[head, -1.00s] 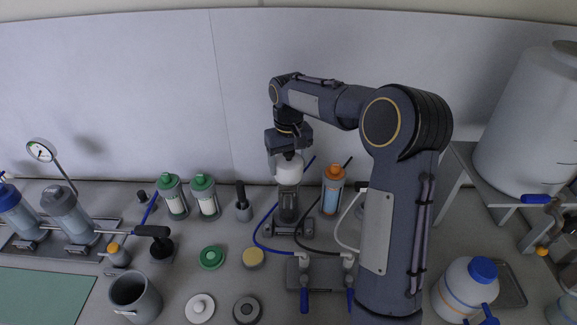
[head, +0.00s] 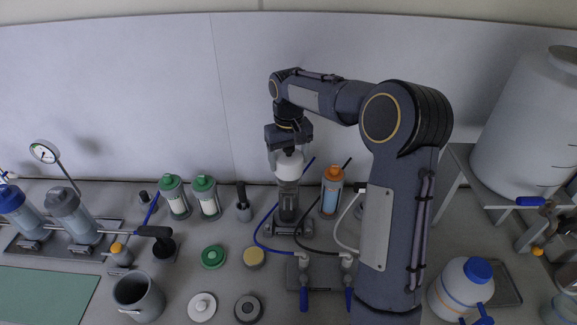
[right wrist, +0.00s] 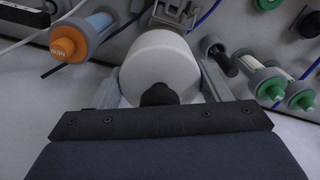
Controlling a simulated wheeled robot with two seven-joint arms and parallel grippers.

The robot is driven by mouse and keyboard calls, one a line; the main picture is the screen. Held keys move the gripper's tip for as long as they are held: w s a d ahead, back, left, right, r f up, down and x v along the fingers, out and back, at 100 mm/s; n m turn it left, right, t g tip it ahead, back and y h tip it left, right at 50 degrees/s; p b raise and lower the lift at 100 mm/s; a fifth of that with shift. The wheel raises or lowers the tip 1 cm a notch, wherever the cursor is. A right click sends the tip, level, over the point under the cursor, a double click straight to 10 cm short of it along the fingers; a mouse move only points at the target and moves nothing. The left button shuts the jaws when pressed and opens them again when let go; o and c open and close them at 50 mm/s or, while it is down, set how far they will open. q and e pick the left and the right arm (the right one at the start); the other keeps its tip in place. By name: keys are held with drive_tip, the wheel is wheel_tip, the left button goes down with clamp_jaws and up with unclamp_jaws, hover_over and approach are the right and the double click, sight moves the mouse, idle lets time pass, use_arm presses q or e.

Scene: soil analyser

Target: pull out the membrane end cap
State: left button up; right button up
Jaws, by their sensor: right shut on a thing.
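The white membrane end cap (head: 289,163) sits above the upright clear housing (head: 289,200) at the middle of the bench. My right gripper (head: 288,150) comes down on it from above and is shut on it. In the right wrist view the white cap (right wrist: 160,66) fills the space between the two grey fingers of the gripper (right wrist: 160,82), with a dark knob (right wrist: 158,95) on its near face. Whether the cap is clear of the housing I cannot tell. My left gripper is not in view.
An orange-capped cartridge (head: 332,190) stands just right of the housing. Green-capped cartridges (head: 206,196) stand to the left. Blue and black hoses run near the housing base to blue-handled valves (head: 304,298). Loose lids, a grey cup (head: 137,299) and a white bottle (head: 460,288) stand in front.

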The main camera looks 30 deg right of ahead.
drive_tip(key=shift+r+p, duration=0.5)
drive_tip(key=shift+r, duration=0.35)
drive_tip(key=shift+r+p, duration=0.55)
drive_tip(key=shift+r, duration=2.05)
